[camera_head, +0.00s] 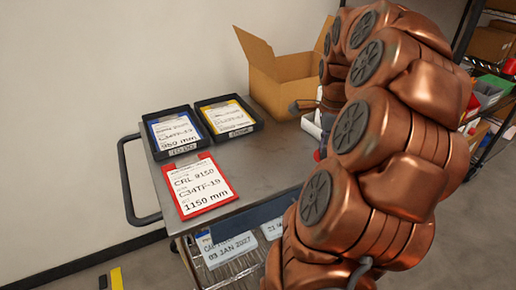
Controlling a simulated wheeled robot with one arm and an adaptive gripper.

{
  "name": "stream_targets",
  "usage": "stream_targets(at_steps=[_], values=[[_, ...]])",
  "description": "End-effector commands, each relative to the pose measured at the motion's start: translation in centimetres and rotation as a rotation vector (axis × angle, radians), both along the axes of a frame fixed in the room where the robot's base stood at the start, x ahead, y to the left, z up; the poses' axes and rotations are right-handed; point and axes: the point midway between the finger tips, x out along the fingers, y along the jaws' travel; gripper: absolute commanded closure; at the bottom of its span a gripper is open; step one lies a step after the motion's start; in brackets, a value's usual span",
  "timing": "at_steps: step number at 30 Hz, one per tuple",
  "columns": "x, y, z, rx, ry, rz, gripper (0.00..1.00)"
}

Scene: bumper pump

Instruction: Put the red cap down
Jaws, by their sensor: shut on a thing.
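My copper-coloured arm fills the right half of the head view and bends down over the metal cart (270,165). A small dark grey part of my gripper (302,106) shows at the arm's left edge, over the back right of the cart top. The rest of the gripper is hidden behind my arm. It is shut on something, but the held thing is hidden. I cannot make out the red cap anywhere.
Two black trays, a left one (150,133) and a right one (252,109), hold labelled cards. A red clipboard (196,208) lies in front. An open cardboard box (283,82) stands behind. The cart's middle top is clear. Shelves (490,45) stand at the right.

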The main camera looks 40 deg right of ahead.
Motion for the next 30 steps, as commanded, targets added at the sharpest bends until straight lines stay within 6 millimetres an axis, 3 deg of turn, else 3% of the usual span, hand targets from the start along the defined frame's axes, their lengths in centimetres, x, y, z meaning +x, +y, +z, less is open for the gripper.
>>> stream_targets(at_steps=[3, 7, 24, 30], values=[[-0.6, -0.1, 0.0, 0.000, 0.001, -0.034, 0.92], [0.6, 0.3, 0.0, 0.002, 0.003, -0.039, 0.92], [12.2, 3.8, -1.1, 0.000, 0.003, -0.036, 0.92], [14.3, 4.4, -1.4, 0.001, 0.004, -0.038, 0.92]])
